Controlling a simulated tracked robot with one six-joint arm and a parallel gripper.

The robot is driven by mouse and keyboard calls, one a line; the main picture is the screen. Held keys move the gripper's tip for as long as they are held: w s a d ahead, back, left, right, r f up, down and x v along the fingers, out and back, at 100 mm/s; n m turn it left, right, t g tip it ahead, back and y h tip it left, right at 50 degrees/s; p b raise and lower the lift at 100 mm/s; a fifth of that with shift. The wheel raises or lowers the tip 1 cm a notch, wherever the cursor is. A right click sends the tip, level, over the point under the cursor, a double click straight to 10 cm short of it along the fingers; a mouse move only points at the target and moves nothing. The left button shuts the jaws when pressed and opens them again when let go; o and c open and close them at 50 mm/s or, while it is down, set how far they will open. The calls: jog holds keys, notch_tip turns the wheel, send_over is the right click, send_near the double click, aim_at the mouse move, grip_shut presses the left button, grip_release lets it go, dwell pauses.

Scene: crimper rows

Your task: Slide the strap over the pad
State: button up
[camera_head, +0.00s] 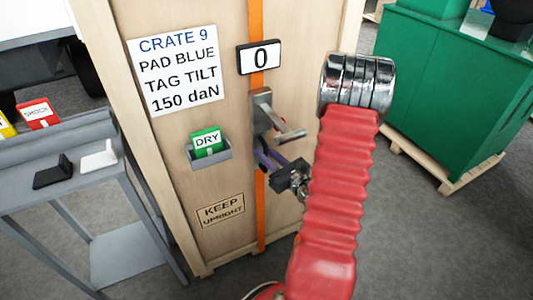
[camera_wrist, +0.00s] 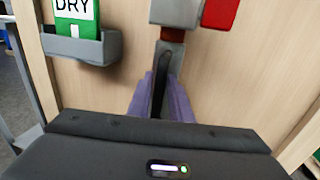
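The orange strap (camera_head: 261,222) runs upright down the front of the wooden crate (camera_head: 190,130). A grey metal tensioner (camera_head: 263,108) with a lever sits over it at mid-height; its grey body also shows in the wrist view (camera_wrist: 176,12). My gripper (camera_head: 263,158) is just below the tensioner, close to the strap. In the wrist view its purple fingers (camera_wrist: 160,85) stand either side of a narrow dark strip. I cannot tell what the strip is or whether the fingers press on it. No blue pad can be clearly made out.
A grey tray with a green DRY card (camera_head: 207,142) is on the crate, left of the strap. A grey trolley (camera_head: 90,185) at left holds a black block (camera_head: 53,172) and a white block (camera_head: 98,157). A green crate (camera_head: 440,90) stands at right.

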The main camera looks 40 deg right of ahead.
grip_shut()
dwell(0.3)
